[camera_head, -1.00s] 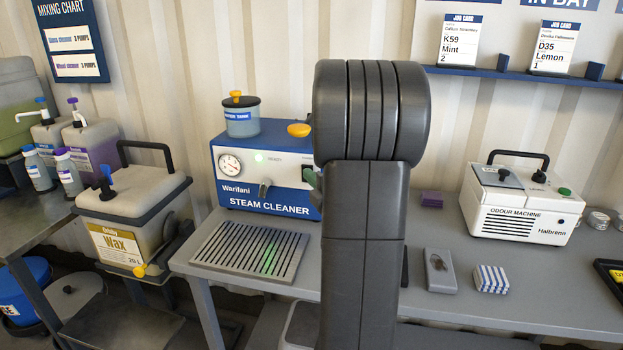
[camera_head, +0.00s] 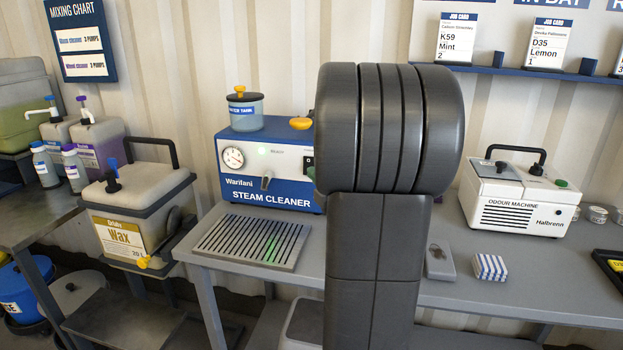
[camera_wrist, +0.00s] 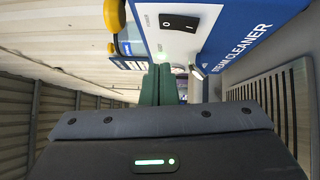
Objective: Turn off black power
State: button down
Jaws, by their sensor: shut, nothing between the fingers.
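The steam cleaner (camera_head: 272,165) is a blue and white box on the grey bench. Its black power switch (camera_wrist: 179,22), a rocker marked O and I, is on the white front panel in the wrist view. I cannot tell which side is pressed. A green lamp (camera_head: 262,152) glows on the panel. My gripper (camera_wrist: 161,68) has green fingers, shut and empty, pointing at the panel below the switch in that picture, apart from the switch. In the head view my arm hides most of the gripper and the panel's right end.
A yellow knob (camera_head: 301,123) and the water tank (camera_head: 246,116) sit on top of the cleaner. A slotted drip tray (camera_head: 253,241) lies in front. The wax container (camera_head: 136,210) stands left and the odour machine (camera_head: 519,197) right. Between them my arm blocks the view.

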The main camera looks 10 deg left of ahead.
jog(key=v, duration=0.7)
jog(key=shift+r, duration=0.65)
